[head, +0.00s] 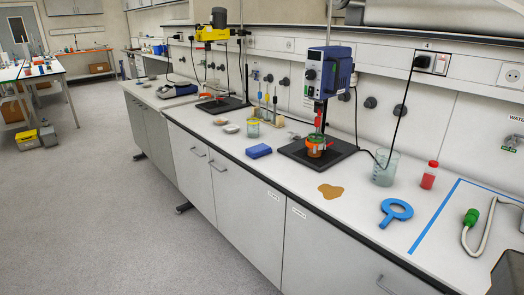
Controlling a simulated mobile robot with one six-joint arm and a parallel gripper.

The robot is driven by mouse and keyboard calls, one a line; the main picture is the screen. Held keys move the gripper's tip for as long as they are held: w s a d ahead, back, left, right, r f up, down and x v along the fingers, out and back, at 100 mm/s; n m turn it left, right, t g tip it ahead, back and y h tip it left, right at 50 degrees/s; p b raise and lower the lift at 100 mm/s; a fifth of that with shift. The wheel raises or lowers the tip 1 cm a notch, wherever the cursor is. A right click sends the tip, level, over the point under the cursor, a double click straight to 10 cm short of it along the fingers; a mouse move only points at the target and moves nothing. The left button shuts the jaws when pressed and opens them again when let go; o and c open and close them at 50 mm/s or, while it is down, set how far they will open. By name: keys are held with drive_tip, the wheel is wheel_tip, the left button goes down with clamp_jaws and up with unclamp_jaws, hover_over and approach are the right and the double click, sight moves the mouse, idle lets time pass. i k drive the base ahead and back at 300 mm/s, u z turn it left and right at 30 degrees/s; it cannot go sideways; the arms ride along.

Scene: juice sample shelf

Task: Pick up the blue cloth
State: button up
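A small blue folded block, which looks like the blue cloth (258,151), lies flat on the white bench top near its front edge. It is left of the black stand base and in front of a small glass beaker with a yellow rim (253,128). Nothing covers it. My gripper does not show clearly in the head view.
A brown spill (330,191), a blue ring-shaped tool (396,212), a glass beaker (384,170) and a red bottle (429,175) are on the bench to the right. A stirrer stand (343,151) holds an orange-banded vessel. The floor (120,210) in front is clear.

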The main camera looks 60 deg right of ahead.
sight(257, 152)
drive_tip(key=u, duration=0.05)
drive_tip(key=i, duration=1)
drive_tip(key=z, duration=0.05)
